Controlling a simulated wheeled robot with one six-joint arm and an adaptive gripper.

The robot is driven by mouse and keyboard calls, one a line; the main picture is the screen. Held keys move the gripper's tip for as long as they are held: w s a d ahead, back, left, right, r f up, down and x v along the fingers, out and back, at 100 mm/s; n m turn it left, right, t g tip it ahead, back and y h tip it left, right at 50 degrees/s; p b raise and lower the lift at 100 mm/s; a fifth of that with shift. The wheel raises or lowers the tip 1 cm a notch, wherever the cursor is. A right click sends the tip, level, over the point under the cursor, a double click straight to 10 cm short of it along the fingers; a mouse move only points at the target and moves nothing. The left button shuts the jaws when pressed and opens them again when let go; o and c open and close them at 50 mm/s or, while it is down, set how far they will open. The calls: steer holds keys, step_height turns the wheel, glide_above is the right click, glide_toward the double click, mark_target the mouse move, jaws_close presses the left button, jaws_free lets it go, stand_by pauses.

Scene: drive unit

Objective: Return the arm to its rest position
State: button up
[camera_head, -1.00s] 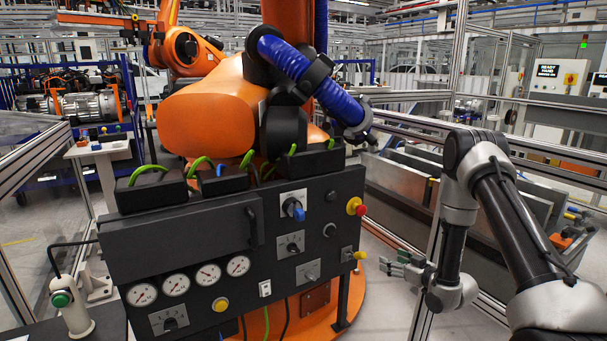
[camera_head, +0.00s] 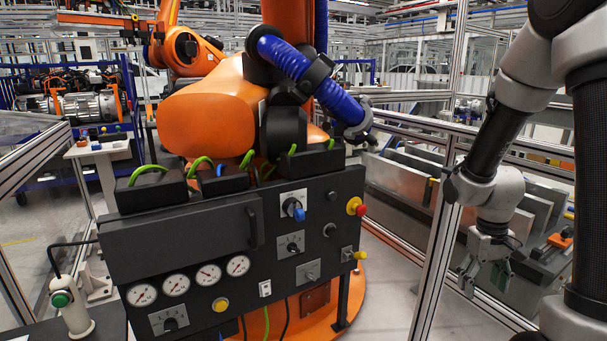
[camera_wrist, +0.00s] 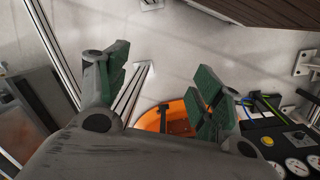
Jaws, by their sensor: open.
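My gripper (camera_head: 484,277) hangs at the right of the head view with its fingers pointing down, to the right of the black control panel and apart from it. In the wrist view my gripper (camera_wrist: 165,95) shows its two green-padded fingers spread apart with nothing between them. My arm is folded at the right edge of the head view, its upper part cut off by the frame.
The black control panel (camera_head: 205,275) with gauges, knobs and a red-yellow button (camera_head: 356,207) stands at the centre. An aluminium post (camera_head: 440,235) rises just left of my gripper. An orange robot (camera_head: 215,110) stands behind the panel.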

steer(key=s+a+r+t, duration=0.2)
steer(key=s+r, duration=0.4)
steer(key=r, duration=0.5)
steer(key=s+a+r+t, duration=0.3)
steer(key=s+r, duration=0.4)
steer(key=r, duration=0.4)
steer(key=shift+s+a+m+y, duration=0.25)
steer(key=shift+s+m+y, duration=0.05)
steer(key=shift+y, duration=0.1)
stand_by(0.9)
